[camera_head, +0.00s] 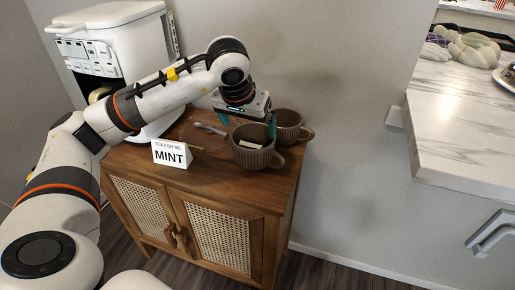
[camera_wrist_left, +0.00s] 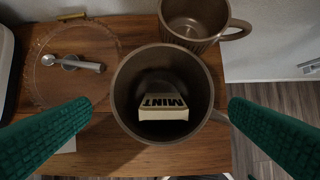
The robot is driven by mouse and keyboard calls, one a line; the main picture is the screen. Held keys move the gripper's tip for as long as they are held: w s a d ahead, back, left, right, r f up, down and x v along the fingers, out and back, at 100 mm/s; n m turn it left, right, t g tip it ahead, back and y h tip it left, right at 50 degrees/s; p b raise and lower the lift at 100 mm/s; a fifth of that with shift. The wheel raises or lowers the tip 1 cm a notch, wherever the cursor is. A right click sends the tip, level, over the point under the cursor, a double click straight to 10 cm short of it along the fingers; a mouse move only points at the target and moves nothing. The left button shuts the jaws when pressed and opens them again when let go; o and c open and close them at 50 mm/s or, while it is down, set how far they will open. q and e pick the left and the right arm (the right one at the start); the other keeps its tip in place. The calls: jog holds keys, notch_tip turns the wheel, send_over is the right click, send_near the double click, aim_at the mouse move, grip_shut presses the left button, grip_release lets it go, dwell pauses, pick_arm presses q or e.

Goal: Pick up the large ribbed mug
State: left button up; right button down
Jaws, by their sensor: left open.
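A brown ribbed mug (camera_head: 256,158) stands upright near the cabinet's right front, its handle to the right. Inside it lies a cream piece marked MINT, clear in the wrist view. My left gripper (camera_head: 248,122) is open and empty over this mug. In the wrist view the mug (camera_wrist_left: 125,85) sits between the two green fingers, with no visible contact; the right finger partly hides its handle. A second brown ribbed mug (camera_head: 288,120) stands close behind it, partly hidden; it also shows at the top of the wrist view (camera_wrist_left: 194,42). My right gripper is not in view.
The mugs stand on a wooden cane cabinet (camera_head: 220,186). A white MINT card (camera_head: 172,153) stands at its front. A clear round plate with a spoon (camera_wrist_left: 75,65) lies left of the mugs. A white machine (camera_head: 110,50) stands behind left. A marble counter (camera_head: 465,120) is at right.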

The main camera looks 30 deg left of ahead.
aim_at(251, 143)
pick_arm(q)
jog(key=x, duration=0.3)
jog(key=shift+w, duration=0.1)
jog(key=b+x, duration=0.1)
jog(key=x, duration=0.4)
jog(key=shift+w+f, duration=0.1)
jog(key=shift+f, duration=0.2)
jog(key=shift+d, duration=0.1)
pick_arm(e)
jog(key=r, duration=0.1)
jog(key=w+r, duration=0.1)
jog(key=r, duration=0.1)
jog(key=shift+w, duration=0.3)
pick_arm(q)
jog(key=c, duration=0.8)
jog(key=shift+r, duration=0.1)
jog(key=shift+c, duration=0.4)
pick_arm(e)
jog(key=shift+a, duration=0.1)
pick_arm(q)
jog(key=shift+r, duration=0.1)
